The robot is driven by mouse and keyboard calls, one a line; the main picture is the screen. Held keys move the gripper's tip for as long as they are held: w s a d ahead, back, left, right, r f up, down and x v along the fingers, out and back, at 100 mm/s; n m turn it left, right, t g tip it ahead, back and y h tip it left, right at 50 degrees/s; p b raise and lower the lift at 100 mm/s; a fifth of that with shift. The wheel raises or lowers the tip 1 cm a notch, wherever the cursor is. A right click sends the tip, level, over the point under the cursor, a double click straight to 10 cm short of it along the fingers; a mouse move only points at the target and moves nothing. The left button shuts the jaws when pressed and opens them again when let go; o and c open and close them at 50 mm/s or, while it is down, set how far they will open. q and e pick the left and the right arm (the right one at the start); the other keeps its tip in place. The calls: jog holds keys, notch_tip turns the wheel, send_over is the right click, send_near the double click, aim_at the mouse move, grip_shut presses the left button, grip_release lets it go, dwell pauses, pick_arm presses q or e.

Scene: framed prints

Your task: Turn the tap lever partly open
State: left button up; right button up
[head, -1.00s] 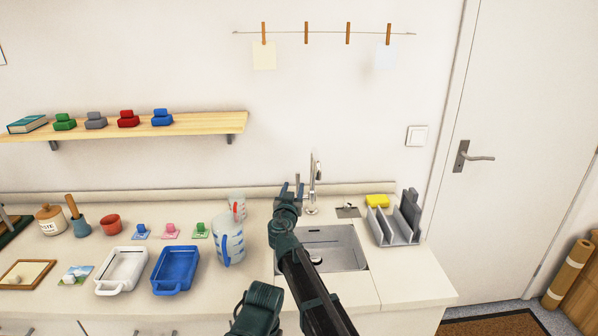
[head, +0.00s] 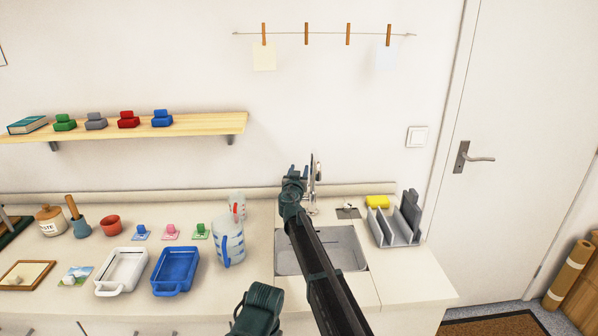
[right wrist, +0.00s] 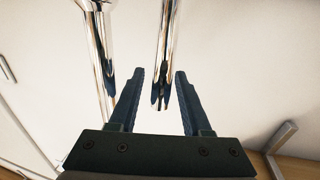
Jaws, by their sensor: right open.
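The chrome tap (head: 317,171) stands upright behind the sink (head: 343,250), partly hidden by my right gripper (head: 299,171). In the right wrist view, my right gripper (right wrist: 159,74) is open, with its two dark fingers apart. A slim chrome bar (right wrist: 164,45), which looks like the tap lever, has its end between the fingers, with a visible gap on each side. A thicker chrome tube (right wrist: 101,45) of the tap runs outside the fingers at the left of that view. I cannot tell the lever apart in the head view.
A clear measuring jug (head: 229,243) stands left of the sink. A grey rack (head: 396,226) and yellow sponge (head: 377,202) are at its right. White (head: 121,290) and blue (head: 174,291) trays lie further left. The wall behind the tap is bare.

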grip_shut()
dwell(1.4)
